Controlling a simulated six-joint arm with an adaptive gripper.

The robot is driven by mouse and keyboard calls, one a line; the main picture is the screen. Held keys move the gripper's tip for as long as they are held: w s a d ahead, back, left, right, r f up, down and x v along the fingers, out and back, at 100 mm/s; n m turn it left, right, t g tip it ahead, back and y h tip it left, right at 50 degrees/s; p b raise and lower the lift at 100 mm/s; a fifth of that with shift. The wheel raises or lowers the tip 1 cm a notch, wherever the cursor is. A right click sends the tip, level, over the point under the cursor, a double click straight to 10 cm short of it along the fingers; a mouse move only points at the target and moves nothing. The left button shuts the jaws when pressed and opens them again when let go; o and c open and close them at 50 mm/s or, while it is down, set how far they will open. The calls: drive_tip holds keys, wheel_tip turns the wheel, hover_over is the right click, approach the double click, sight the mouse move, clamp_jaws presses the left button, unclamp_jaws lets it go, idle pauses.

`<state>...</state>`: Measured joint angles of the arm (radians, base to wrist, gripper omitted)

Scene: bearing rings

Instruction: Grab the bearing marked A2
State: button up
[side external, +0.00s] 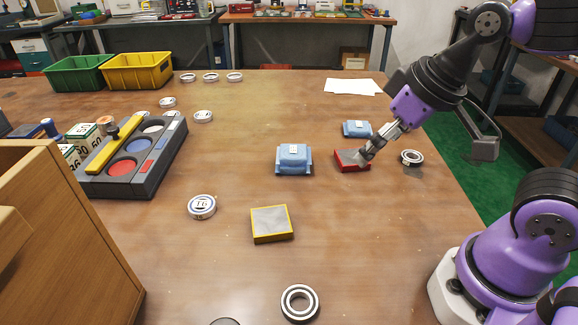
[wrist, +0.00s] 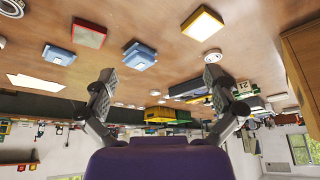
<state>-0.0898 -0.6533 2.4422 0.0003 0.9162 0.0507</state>
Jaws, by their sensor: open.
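Several bearing rings lie on the table, and I cannot read A2 on any of them. One near ring (side external: 202,206) has a label that looks like TG; a ring beside the yellow-edged box also shows in the wrist view (wrist: 212,56). A ring (side external: 411,158) lies right of my gripper, and another (side external: 300,303) is at the front. Smaller rings (side external: 203,116) and (side external: 210,77) lie farther back, their marks too small to read. My gripper (side external: 367,154) appears in front of the red box; in the wrist view its fingers (wrist: 160,74) are spread with nothing between them.
A red box (side external: 346,160), two blue boxes (side external: 294,159) (side external: 356,128) and a yellow-edged box (side external: 271,223) stand mid-table. A dark tray (side external: 150,172) is at left, bins (side external: 137,72) behind, a wooden cabinet (side external: 60,235) front left. The table's centre back is clear.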

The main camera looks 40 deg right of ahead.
drive_tip(key=a+f+n+g, duration=0.2)
drive_tip(key=a+f+g, duration=0.1)
drive_tip(key=a, duration=0.8)
drive_tip(key=n+g, duration=0.2)
hover_over(300, 301)
drive_tip(key=f, duration=0.8)
drive_tip(key=shift+w+a, duration=0.1)
drive_tip(key=shift+a, duration=0.1)
wheel_tip(300, 301, down, 6)
drive_tip(key=shift+d+r, duration=0.1)
drive_tip(key=shift+d, duration=0.05)
drive_tip(key=c, duration=1.4)
